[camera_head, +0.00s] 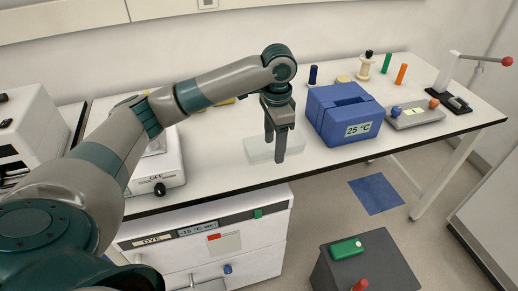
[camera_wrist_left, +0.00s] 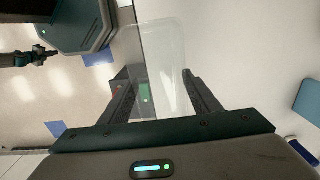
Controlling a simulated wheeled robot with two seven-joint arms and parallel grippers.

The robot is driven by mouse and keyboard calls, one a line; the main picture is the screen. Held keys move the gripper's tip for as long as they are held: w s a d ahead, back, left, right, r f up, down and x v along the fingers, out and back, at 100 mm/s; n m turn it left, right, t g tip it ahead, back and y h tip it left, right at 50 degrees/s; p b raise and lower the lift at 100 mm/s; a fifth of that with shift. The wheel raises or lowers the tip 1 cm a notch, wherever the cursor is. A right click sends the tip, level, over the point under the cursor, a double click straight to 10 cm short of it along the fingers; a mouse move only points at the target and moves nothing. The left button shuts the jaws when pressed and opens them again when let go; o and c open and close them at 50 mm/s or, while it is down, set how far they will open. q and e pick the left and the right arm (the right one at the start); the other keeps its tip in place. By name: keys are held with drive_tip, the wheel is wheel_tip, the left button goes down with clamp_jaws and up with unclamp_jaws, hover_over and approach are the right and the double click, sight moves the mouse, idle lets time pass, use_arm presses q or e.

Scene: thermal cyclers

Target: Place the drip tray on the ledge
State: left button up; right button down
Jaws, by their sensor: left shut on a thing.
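The drip tray (camera_head: 259,151) is a clear, pale, shallow piece near the bench's front edge. It also shows in the left wrist view (camera_wrist_left: 157,45) as a see-through rounded rectangle between and beyond the fingers. My left gripper (camera_head: 275,146) points down and is shut on the tray; its fingers show in the left wrist view (camera_wrist_left: 156,85). I cannot tell whether the tray touches the bench. I cannot tell which surface is the ledge. A small dark jointed part at the left wrist view's left edge may be my right arm's end; its jaws are unclear.
A blue box (camera_head: 345,114) marked 25 °C stands just right of the gripper. A white device (camera_head: 158,165) is to the left. A white drawer unit (camera_head: 205,245) is under the bench. A dark grey box (camera_head: 367,268) stands on the floor.

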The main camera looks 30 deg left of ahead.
sight(288, 150)
use_arm(q)
drive_tip(key=d+r, duration=0.1)
drive_tip(key=d, duration=0.2)
drive_tip(key=d+r, duration=0.1)
drive_tip(key=shift+d+r+b, duration=0.2)
drive_tip(key=shift+r+b, duration=0.15)
idle(0.5)
drive_tip(key=s+d+f+n, duration=0.1)
drive_tip(key=s+d+n, duration=0.1)
drive_tip(key=s+n, duration=0.2)
drive_tip(key=s+d+f+n, duration=0.2)
drive_tip(key=s+n, duration=0.2)
drive_tip(key=s, duration=0.5)
drive_tip(key=shift+s, duration=0.1)
idle(0.8)
